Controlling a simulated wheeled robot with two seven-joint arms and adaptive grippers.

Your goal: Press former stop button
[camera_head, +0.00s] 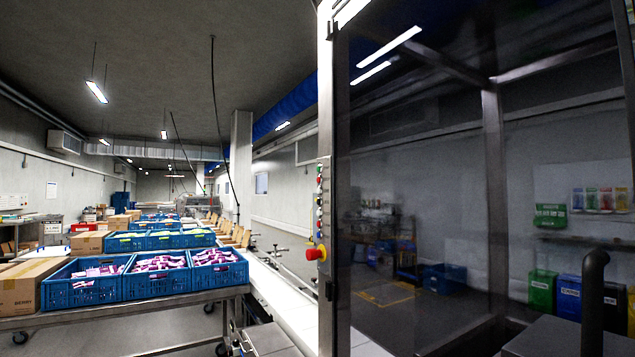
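A narrow steel control panel (325,215) stands upright at the left edge of a tall glazed machine cabinet, near the middle of the view. A large red mushroom button (312,254) with a yellow base sticks out to the left from its lower part. Above it a column of small coloured buttons (320,190), among them green and red ones, is seen almost edge-on. Their labels cannot be read, so I cannot tell which one is the former stop button. Neither of my grippers is in view, and nothing touches the buttons.
The dark glass cabinet wall (420,200) fills the right side. A white conveyor (285,300) runs left of the panel. Further left, blue crates (95,292) with pink-and-white packs and a cardboard box (28,285) stand on a wheeled steel table (190,299).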

